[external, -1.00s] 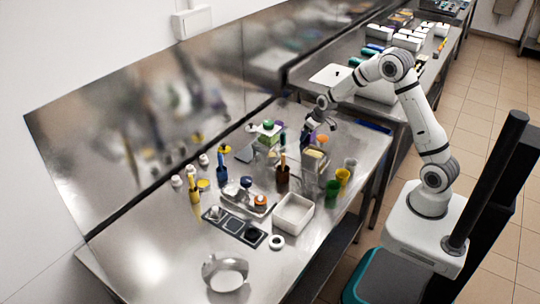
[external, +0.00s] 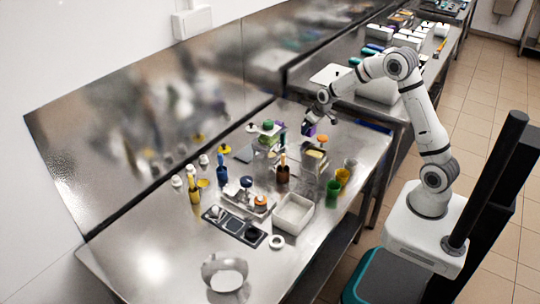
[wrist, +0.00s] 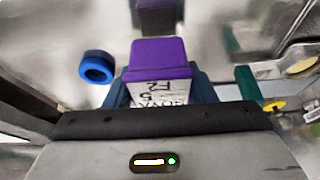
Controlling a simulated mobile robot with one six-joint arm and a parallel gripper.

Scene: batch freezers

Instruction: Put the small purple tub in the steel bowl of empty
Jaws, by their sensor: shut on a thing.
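The small purple tub (wrist: 157,55) with a white label is between the fingers of my gripper (wrist: 160,88) in the wrist view. My gripper is shut on it. In the external view my gripper (external: 320,121) is over the far right part of the steel bench, with a bit of purple tub (external: 309,130) just below it. The tub is mostly hidden there. A round steel bowl (external: 225,279) stands at the near left end of the bench, well away from my gripper. It looks empty.
Containers with orange and green lids (external: 322,139) crowd the bench near my gripper. A green cup (external: 332,190), a yellow cup (external: 342,176), a white bin (external: 293,214) and a dark tray (external: 235,224) stand between my gripper and the bowl. The bench around the bowl is clear.

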